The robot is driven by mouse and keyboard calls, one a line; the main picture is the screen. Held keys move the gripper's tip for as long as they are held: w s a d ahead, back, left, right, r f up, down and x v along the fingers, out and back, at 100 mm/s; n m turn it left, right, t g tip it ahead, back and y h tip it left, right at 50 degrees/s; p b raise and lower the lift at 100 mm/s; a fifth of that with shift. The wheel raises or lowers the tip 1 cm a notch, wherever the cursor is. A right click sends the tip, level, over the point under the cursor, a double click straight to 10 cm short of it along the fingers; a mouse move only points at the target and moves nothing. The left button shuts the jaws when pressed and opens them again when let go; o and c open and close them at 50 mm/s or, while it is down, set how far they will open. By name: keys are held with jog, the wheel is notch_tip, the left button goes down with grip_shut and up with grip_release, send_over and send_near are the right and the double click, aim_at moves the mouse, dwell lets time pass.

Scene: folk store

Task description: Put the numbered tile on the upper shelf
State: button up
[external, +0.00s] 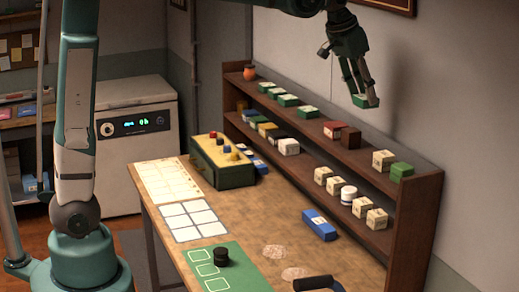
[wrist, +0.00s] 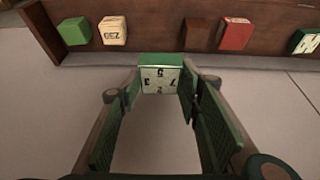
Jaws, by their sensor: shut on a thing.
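My gripper (external: 358,88) is raised above the right half of the brown shelf unit. It is shut on a numbered tile, a small green block (external: 359,101) held at the fingertips. In the wrist view the tile (wrist: 159,79) lies between the fingertips (wrist: 159,84), with a green edge and a pale face bearing dark numerals. The upper shelf (external: 367,153) is below the held tile; it also shows in the wrist view (wrist: 155,40).
A wooden workbench (external: 255,215) stands in front, with a blue box (external: 319,225).

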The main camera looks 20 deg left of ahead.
aim_at(368, 108)
jog(key=shift+s+d, duration=0.35)
jog(key=shift+d, duration=0.45)
notch_tip(368, 108, down, 4)
jog(key=shift+w+a+r, duration=0.1)
jog(key=shift+r, duration=0.15)
jog(key=shift+f, duration=0.75)
jog(key=shift+f, duration=2.95)
jog(key=shift+f+p, duration=0.35)
jog(key=shift+f, duration=1.7)
jog(key=shift+f, duration=0.15)
